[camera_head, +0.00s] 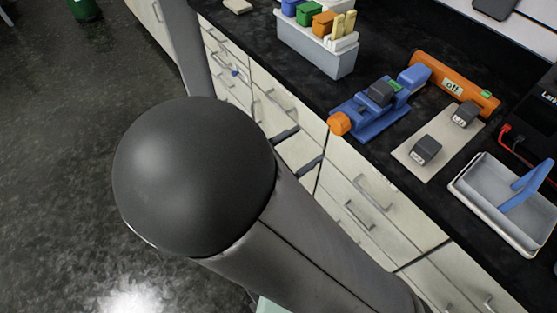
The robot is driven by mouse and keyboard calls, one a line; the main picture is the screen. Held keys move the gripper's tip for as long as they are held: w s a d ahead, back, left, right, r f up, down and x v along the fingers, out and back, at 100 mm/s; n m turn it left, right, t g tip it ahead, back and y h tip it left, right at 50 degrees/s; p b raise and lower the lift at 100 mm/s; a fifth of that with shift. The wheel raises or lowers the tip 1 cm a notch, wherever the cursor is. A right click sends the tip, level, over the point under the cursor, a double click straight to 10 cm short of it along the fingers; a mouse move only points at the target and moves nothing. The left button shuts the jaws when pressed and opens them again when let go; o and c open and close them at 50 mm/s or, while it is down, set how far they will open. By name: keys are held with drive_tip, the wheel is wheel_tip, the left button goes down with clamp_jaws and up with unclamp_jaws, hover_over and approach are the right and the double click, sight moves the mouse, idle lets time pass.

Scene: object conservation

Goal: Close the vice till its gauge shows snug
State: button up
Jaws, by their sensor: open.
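The blue vice (367,118) stands on the black bench right of centre, its orange knob (339,124) at the front left end, near the bench edge. A dark grey block (381,93) sits at its jaws, with a small green part beside it. I cannot tell whether the jaws touch the block. An orange bar (478,94) behind the vice carries a white label (453,86) reading "off"; no other gauge reading is legible. My gripper (309,144) shows partly past my arm as two dark, separated fingers, open and empty, left of the vice in the picture. Its body is hidden.
A beige mat (411,154) with two dark labelled blocks (426,150) (466,114) lies right of the vice. A grey tray (484,185) with a blue piece stands farther right. A white bin (310,45) of coloured blocks stands behind left. Drawers line the bench front.

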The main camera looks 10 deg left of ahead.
drive_tip(key=v, duration=0.6)
drive_tip(key=shift+s+a, duration=0.15)
idle(0.3)
drive_tip(key=s+d+r+m+g+y+p, duration=0.1)
drive_tip(key=d+m+g+y, duration=0.4)
drive_tip(key=d+m, duration=0.6)
drive_tip(key=s+d+r+m+g+y+p, duration=0.1)
drive_tip(key=s+d+r+m+g+y, duration=0.2)
drive_tip(key=d+m, duration=0.9)
drive_tip(key=m+g+y, duration=0.2)
drive_tip(key=g+y, duration=0.1)
drive_tip(key=g, duration=0.2)
drive_tip(key=shift+g+y, duration=0.3)
drive_tip(key=shift+r, duration=0.1)
